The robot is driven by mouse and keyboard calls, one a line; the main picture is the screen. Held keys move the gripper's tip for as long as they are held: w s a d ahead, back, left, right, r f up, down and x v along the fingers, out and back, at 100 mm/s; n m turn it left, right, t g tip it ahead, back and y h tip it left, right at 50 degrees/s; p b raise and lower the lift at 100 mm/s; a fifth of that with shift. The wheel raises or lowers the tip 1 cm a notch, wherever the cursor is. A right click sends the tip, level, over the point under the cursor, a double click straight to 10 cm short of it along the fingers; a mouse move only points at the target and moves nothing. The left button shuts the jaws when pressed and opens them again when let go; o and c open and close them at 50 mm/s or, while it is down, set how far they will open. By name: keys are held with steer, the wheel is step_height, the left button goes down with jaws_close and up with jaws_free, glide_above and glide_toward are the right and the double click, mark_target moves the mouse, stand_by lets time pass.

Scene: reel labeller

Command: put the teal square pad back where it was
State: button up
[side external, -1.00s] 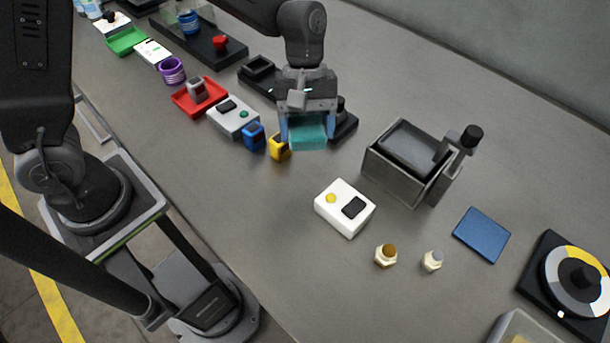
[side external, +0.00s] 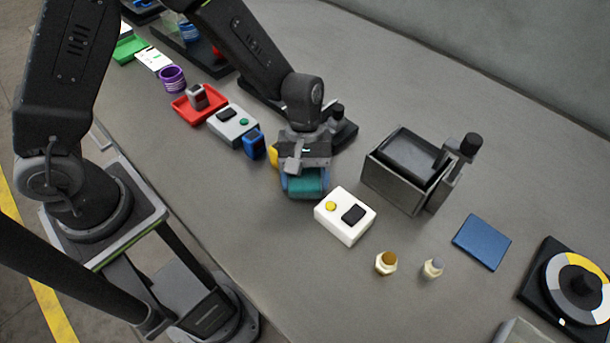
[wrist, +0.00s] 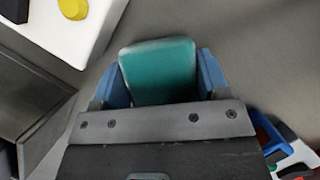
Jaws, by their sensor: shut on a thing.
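The teal square pad (side external: 304,186) is held between the blue fingers of my gripper (side external: 303,190), low over the bench just left of the white box with a yellow button. In the wrist view the teal pad (wrist: 158,72) shows between the two blue fingertips of my gripper (wrist: 158,80), with bare grey bench beyond it. I cannot tell whether the pad touches the bench.
The white box (side external: 345,216) stands close to the right of my gripper. A yellow block (side external: 273,157) is partly hidden behind it, and a blue block (side external: 254,144) is near. A grey open bin (side external: 395,185) stands further right.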

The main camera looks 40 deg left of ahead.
steer(key=o, duration=0.9)
steer(key=shift+f, duration=0.1)
steer(key=v, duration=1.2)
steer(key=shift+r, duration=0.2)
steer(key=s+a+r+m+t+y, duration=0.3)
steer(key=s+a+r+m+t, duration=0.5)
steer(key=s+a+r, duration=0.4)
steer(key=s+m, duration=0.1)
steer(key=s, duration=0.2)
steer(key=shift+s+a+r+t, duration=0.2)
steer(key=shift+s+r+t, duration=0.05)
steer(key=shift+r+t, duration=0.15)
